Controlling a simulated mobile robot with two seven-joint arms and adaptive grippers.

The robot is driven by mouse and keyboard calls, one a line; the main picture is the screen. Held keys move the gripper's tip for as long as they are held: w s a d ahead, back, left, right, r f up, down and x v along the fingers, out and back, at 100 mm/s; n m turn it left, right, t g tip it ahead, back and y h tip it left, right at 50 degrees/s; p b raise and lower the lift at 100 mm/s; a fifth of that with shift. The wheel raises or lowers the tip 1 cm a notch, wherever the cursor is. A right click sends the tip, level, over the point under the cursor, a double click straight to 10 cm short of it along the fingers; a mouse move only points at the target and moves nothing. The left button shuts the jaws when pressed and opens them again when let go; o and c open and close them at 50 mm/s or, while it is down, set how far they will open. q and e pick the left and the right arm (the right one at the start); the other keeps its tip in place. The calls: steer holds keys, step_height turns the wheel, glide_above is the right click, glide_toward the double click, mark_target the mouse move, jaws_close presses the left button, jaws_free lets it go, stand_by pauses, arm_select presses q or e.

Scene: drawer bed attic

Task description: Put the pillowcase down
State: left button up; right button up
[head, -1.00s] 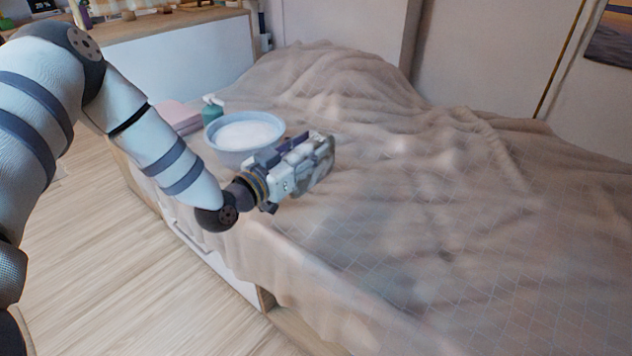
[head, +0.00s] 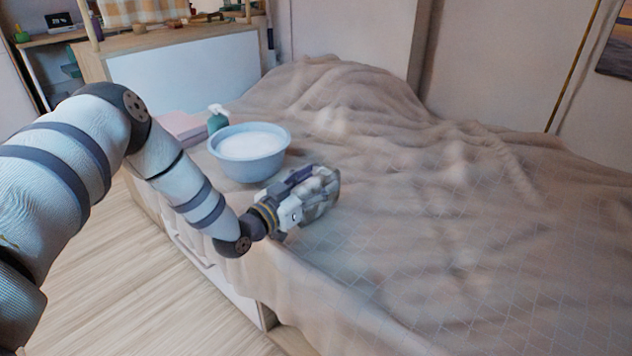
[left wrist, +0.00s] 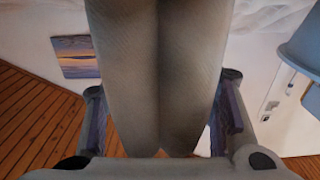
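My left gripper (head: 312,198) is low over the near left part of the bed (head: 440,235), just in front of a blue bowl. In the left wrist view its two fingers (left wrist: 163,118) stand apart, with a folded grey-beige cloth, the pillowcase (left wrist: 160,70), filling the space between them. In the head view only a small greyish part of the pillowcase (head: 325,208) shows at the fingertips. I cannot tell whether it touches the bed cover. My right gripper is not in view.
The light blue bowl (head: 250,172) with white contents stands on the bed edge. A green pump bottle (head: 217,122) and folded pink cloths (head: 180,128) are behind it. The rumpled beige cover to the right is clear. Wooden floor (head: 120,280) lies at the left.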

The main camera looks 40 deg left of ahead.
arm_select(q)
steer(key=shift+r, duration=0.15)
steer(key=shift+s+r+p, duration=0.1)
steer(key=shift+s+p, duration=0.2)
steer(key=shift+s, duration=0.05)
steer(key=s+p, duration=0.2)
steer(key=s, duration=0.9)
steer(key=shift+s+a, duration=0.2)
steer(key=shift+a, duration=0.25)
